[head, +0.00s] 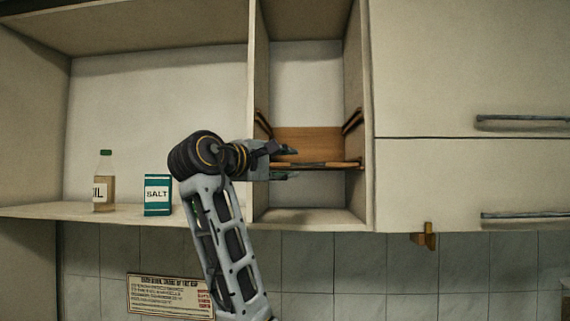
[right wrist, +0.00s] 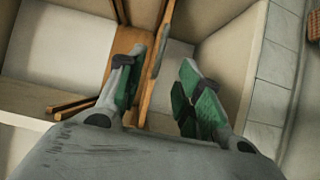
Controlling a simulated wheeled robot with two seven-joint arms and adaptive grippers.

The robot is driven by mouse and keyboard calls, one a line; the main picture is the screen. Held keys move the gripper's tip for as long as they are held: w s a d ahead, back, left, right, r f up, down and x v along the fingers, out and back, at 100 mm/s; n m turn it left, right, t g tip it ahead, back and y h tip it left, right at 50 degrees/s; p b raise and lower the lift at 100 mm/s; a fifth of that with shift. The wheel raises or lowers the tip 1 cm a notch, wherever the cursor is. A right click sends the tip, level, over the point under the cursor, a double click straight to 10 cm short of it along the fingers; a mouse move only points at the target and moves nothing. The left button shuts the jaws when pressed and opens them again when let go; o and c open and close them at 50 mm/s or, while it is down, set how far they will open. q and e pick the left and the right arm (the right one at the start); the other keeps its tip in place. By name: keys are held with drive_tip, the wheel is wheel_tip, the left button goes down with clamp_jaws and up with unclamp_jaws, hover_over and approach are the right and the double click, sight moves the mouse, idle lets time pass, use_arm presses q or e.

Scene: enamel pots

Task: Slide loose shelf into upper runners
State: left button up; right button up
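The loose shelf (head: 310,142) is a brown wooden board inside the narrow open cabinet bay. Its front edge lies below the upper runners, and its far side looks higher, so it seems tilted. The dark wooden upper runners show on the left wall (head: 263,123) and right wall (head: 352,121). My right gripper (head: 284,162) is open at the shelf's left front edge. In the right wrist view the shelf (right wrist: 153,75) passes between the spread fingers of that gripper (right wrist: 162,92), close to the left finger and clear of the right. My left gripper is out of view.
An oil bottle (head: 104,182) and a teal salt box (head: 157,195) stand on the wider cabinet's floor at left. Closed doors with handles (head: 520,122) are at right. A brass hook (head: 426,237) hangs below. A sign (head: 168,295) is on the tiles.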

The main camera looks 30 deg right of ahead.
sight(314, 165)
use_arm(q)
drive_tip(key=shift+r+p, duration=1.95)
drive_tip(key=shift+p, duration=0.05)
use_arm(e)
drive_tip(key=shift+x, duration=7.1)
drive_tip(key=shift+f, duration=0.15)
drive_tip(key=shift+c, duration=0.4)
clamp_jaws()
